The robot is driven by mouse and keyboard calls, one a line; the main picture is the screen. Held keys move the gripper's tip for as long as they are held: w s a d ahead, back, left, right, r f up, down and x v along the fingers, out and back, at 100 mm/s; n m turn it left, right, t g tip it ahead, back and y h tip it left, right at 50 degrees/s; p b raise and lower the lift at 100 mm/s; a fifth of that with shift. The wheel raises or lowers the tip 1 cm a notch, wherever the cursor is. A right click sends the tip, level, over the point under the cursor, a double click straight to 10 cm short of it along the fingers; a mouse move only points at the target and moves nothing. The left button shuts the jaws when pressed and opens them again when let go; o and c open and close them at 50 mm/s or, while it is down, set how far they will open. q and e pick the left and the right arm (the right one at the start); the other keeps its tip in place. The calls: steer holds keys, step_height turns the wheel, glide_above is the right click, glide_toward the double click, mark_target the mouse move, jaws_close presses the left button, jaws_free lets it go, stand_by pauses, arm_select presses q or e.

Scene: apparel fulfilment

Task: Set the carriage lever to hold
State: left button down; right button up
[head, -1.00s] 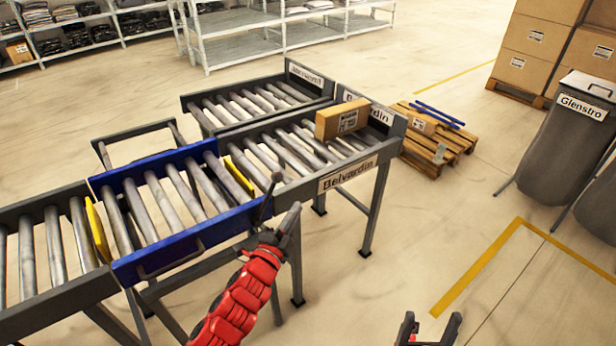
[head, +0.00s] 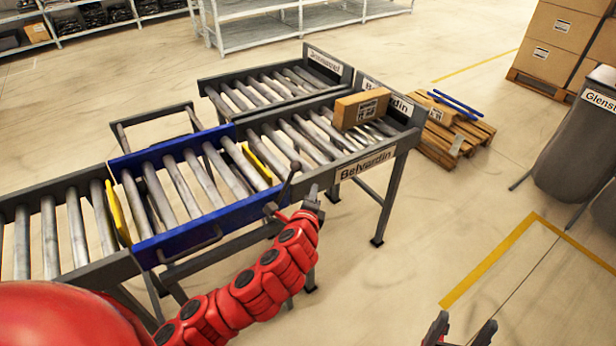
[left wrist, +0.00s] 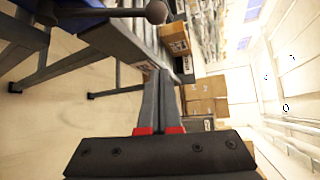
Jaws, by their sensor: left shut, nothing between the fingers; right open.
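The blue transfer carriage (head: 205,237) sits in the roller line, lined up with the front lane labelled Belvardin. A dark carriage lever (head: 284,189) with a ball knob stands tilted up at its right front corner. My left gripper (head: 313,190) is shut and empty, just right of the lever. In the left wrist view, the lever's rod and knob (left wrist: 156,12) cross the top, beyond the shut fingers (left wrist: 158,100), with no visible contact. Any lever position marks are not readable. My right gripper (head: 460,332) is open and empty at the bottom edge, away from the conveyor.
A cardboard box (head: 361,109) rests on the Belvardin lane. Yellow stops (head: 117,212) stand at the carriage's ends. A wooden pallet (head: 455,140) and a grey bin (head: 575,150) stand to the right. The floor in front of the lane is clear.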

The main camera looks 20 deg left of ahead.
mark_target(285, 187)
arm_select(q)
steer(key=w+a+f+p, duration=0.1)
steer(key=w+a+p, duration=0.2)
steer(key=w, duration=0.5)
steer(key=shift+a+f, duration=0.2)
steer(key=shift+a, duration=0.6)
